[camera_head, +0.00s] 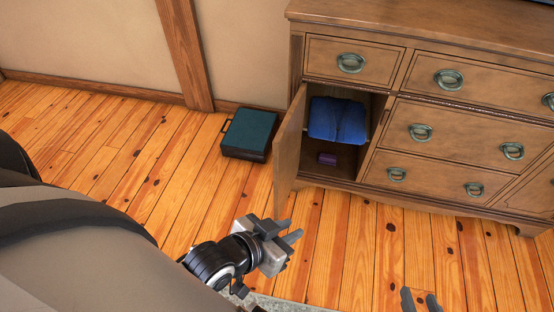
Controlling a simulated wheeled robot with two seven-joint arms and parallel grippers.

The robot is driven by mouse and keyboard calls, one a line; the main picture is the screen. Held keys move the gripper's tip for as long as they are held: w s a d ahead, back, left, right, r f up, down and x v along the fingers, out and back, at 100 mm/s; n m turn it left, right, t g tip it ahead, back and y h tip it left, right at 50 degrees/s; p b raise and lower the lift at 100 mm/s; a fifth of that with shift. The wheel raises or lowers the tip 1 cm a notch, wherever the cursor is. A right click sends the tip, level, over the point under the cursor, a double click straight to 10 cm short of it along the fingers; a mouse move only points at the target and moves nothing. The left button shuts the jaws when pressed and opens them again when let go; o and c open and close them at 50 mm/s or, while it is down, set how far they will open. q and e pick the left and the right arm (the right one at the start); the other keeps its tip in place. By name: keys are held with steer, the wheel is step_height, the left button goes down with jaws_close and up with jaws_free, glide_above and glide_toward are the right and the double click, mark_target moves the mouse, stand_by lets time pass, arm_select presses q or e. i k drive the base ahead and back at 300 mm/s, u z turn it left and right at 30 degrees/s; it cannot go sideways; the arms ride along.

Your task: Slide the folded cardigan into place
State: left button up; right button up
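The folded cardigan (337,121) is blue and lies inside the open compartment of the wooden dresser (440,110), in its upper part, apart from both grippers. The shelf under it is barely visible. My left gripper (292,229) is in front of the dresser, below the open door, with its fingers apart and nothing between them. My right gripper (420,300) shows only its fingertips at the bottom edge; they are apart with bare floor between them.
The compartment's door (289,150) stands open toward me on the left. A dark green case (249,134) lies on the floor left of the door. Plank floor (350,240) in front is clear.

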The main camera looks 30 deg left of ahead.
mark_target(332, 119)
steer(key=z, duration=0.05)
steer(key=k, duration=0.1)
steer(key=u, duration=2.25)
steer(key=i, duration=1.65)
steer(key=z, duration=2.6)
